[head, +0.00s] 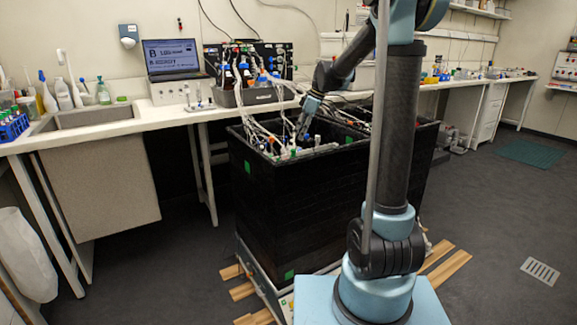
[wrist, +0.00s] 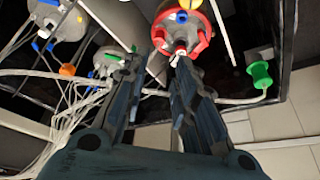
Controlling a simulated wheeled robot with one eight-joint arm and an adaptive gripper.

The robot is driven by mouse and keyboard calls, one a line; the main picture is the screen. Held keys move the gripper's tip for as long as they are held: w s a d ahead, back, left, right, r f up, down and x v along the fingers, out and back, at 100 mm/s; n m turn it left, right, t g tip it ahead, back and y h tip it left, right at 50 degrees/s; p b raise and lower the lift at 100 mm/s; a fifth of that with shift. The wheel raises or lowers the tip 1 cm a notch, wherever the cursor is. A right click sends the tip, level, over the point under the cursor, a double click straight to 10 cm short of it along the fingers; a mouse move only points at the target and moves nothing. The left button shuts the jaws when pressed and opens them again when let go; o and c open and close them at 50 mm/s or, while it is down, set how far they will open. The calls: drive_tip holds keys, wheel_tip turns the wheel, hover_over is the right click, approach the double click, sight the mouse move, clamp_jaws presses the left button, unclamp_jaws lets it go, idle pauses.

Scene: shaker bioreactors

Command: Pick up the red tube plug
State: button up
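In the wrist view, a red ring-shaped part (wrist: 198,42) surrounds a grey vessel head above my gripper's fingertips. A separate red tube plug cannot be told apart from it with certainty. My gripper (wrist: 162,62) points up toward this red part, with its two fingers apart and a gap between them. Small white pieces show near the tips; I cannot tell whether the fingers touch anything. In the head view, my gripper (head: 302,131) reaches down into the black box (head: 325,200), and no red plug can be made out there.
A green plug (wrist: 260,75) is right of the fingers and an orange one (wrist: 67,70) is to the left. White tubes and other vessel heads (wrist: 58,18) crowd the left side. The lab bench (head: 110,128) stands behind the box.

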drive_tip(key=shift+x, duration=6.8)
drive_tip(key=shift+w+d, duration=0.1)
drive_tip(key=shift+w, duration=0.05)
drive_tip(key=c, duration=0.5)
